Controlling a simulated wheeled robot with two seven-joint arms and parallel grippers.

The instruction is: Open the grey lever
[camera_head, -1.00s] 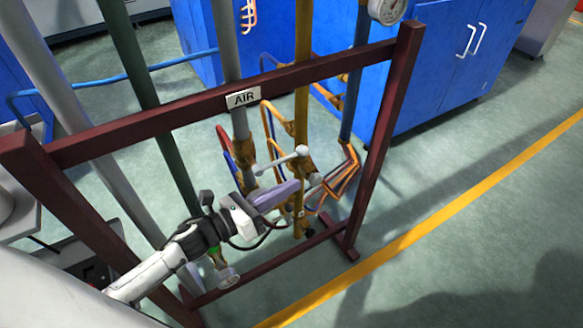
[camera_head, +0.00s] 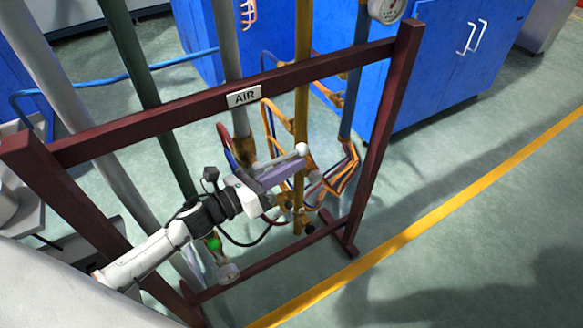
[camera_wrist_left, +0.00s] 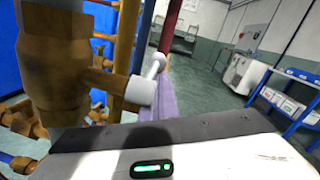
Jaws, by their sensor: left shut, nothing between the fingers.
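The grey lever is on a brass valve (camera_wrist_left: 60,70) of the grey pipe labelled AIR. Its ball-ended handle (camera_wrist_left: 155,66) and pale hub (camera_wrist_left: 140,90) show in the left wrist view. In the head view only the ball end (camera_head: 302,149) shows clearly; the rest is hidden behind my left gripper. My left gripper (camera_head: 298,166) is shut and empty, with its purple fingers lying alongside the lever. The fingers also show in the left wrist view (camera_wrist_left: 160,102), just beside the hub and below the handle. I cannot tell whether they touch it. My right gripper is not in view.
A dark red frame (camera_head: 330,65) surrounds the pipes, with the AIR sign (camera_head: 244,96) on its top bar. A yellow pipe (camera_head: 302,90) stands close to the gripper's tip. Open floor (camera_head: 450,150) lies right of the frame.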

